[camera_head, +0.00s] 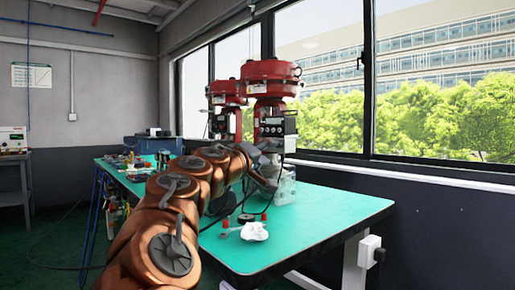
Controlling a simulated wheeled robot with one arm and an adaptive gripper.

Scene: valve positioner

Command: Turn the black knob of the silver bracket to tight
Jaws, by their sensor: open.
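The nearer red valve (270,82) stands on the green table with a dark positioner box (274,119) on its front. A silver-grey metal part (284,188) shows low under it; it may be the silver bracket. I cannot make out the black knob, which is too small or hidden behind my arm. My copper arm reaches from the bottom to the valve's lower part. My gripper (267,162) is open beside the lower part of the valve, small and partly hidden by the wrist. Whether it touches anything cannot be told.
A second red valve (227,92) stands behind on the left. A crumpled white cloth (254,232) and a small black round part (246,218) lie on the green table (330,212) in front. The table's right side is clear. A blue machine (150,145) stands farther left.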

